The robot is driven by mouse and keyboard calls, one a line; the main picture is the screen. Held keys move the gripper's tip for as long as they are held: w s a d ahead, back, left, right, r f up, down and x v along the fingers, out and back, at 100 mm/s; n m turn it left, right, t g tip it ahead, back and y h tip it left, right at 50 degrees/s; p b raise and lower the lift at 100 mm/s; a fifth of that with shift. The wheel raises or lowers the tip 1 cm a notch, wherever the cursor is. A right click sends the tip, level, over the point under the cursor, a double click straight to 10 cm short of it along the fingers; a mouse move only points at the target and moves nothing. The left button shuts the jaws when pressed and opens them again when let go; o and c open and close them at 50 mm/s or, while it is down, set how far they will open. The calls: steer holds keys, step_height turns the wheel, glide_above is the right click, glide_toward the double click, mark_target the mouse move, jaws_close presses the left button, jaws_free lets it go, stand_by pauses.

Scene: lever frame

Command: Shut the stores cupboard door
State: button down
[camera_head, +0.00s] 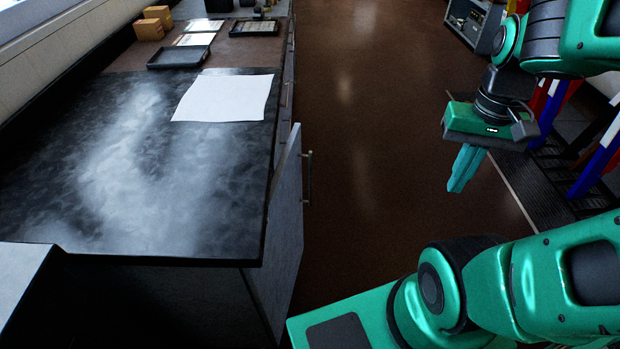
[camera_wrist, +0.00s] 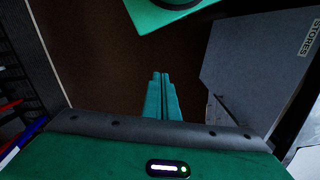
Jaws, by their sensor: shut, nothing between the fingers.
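The stores cupboard door (camera_head: 286,235) is a grey panel under the dark worktop in the head view. It stands ajar, its far edge swung out from the counter front. A metal bar handle (camera_head: 307,178) is near that far edge. In the wrist view, a grey door panel (camera_wrist: 245,65) is at the right, with a STORES label (camera_wrist: 311,38) on it. My gripper (camera_head: 463,168) is shut and empty. It points down over the floor, to the right of the door and apart from it. Its closed fingers (camera_wrist: 161,98) show mid-picture in the wrist view.
The brown floor (camera_head: 365,150) between the door and my gripper is clear. The worktop (camera_head: 150,170) holds a white sheet (camera_head: 225,96), a black tray (camera_head: 179,57) and small boxes (camera_head: 150,28). Red, white and blue posts (camera_head: 598,168) stand at the right.

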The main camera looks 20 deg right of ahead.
steer(key=n+t+y, duration=0.9)
steer(key=n+y, duration=0.6)
steer(key=n, duration=0.3)
glide_toward(301, 176)
steer(key=x, duration=0.6)
steer(key=shift+s+a+r, duration=0.1)
steer(key=shift+a, duration=0.35)
